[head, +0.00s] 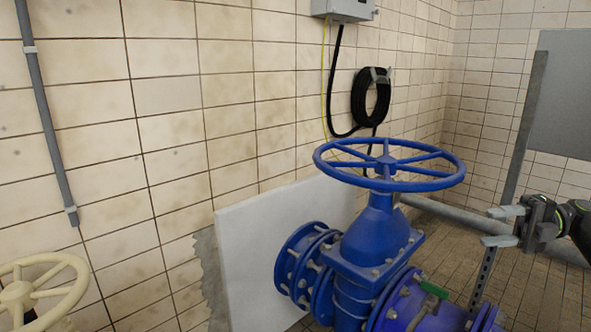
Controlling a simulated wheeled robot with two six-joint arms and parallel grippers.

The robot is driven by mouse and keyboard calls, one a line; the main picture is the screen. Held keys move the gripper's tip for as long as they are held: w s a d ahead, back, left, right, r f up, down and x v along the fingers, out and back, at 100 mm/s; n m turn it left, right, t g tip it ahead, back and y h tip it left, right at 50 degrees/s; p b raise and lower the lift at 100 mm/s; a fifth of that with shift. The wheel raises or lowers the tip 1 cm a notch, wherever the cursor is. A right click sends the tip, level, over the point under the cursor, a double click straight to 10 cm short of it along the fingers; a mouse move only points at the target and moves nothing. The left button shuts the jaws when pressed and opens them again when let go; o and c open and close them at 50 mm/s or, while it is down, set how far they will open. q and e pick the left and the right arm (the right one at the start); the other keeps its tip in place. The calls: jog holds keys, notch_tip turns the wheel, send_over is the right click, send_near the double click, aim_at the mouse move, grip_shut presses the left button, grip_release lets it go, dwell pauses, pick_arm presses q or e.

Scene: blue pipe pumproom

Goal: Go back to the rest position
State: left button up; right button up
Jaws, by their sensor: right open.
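My right gripper (488,226) comes in from the right edge of the head view. Its two pale fingers are apart, with nothing between them. It is to the right of the blue handwheel (389,165), a little below the wheel's level, and looks clear of it. The handwheel lies flat on top of a blue valve (372,240) with flanged pipe ends. My left gripper is not in view.
A green-handled lever (432,289) sits on the blue pipe at the bottom. A perforated metal upright (484,283) stands below my right gripper. A cream handwheel (42,290) is at lower left. A grey panel (562,95) on a post is at right. Tiled floor (545,290) shows at lower right.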

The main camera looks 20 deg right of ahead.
jog(key=w+d+f+m+t+h+p, duration=0.1)
jog(key=w+f+m+t+h+p, duration=0.2)
jog(key=f+m+t, duration=0.55)
jog(key=w+f+m+t+h+p, duration=0.1)
jog(key=w+f+m+t+h, duration=0.4)
jog(key=f, duration=0.6)
jog(key=s+f+m+g+h+p, duration=0.1)
jog(key=s+f+m+h, duration=0.25)
jog(key=f, duration=0.45)
jog(key=s+f+m+g+h, duration=0.1)
jog(key=s+f+m+h, duration=0.1)
jog(key=f+m, duration=0.4)
jog(key=s+f+m+g+h+p, duration=0.1)
jog(key=s+f+m+h, duration=0.2)
jog(key=f, duration=0.6)
jog(key=s+a+f+m+g+h+p, duration=0.1)
jog(key=s+a+f+m+g, duration=0.15)
jog(key=s+a+f, duration=0.4)
jog(key=s+a+f+m+g+h+p, duration=0.15)
jog(key=s+a+f+g, duration=0.25)
jog(key=s+f, duration=0.6)
jog(key=s+a+f+m+g, duration=0.2)
jog(key=s+a+f+g, duration=0.25)
jog(key=s, duration=0.65)
jog(key=s+a+f+m+g+y+p, duration=0.1)
jog(key=s+a+f+g, duration=0.2)
jog(key=s+a, duration=0.6)
jog(key=s, duration=0.2)
jog(key=shift+s, duration=0.3)
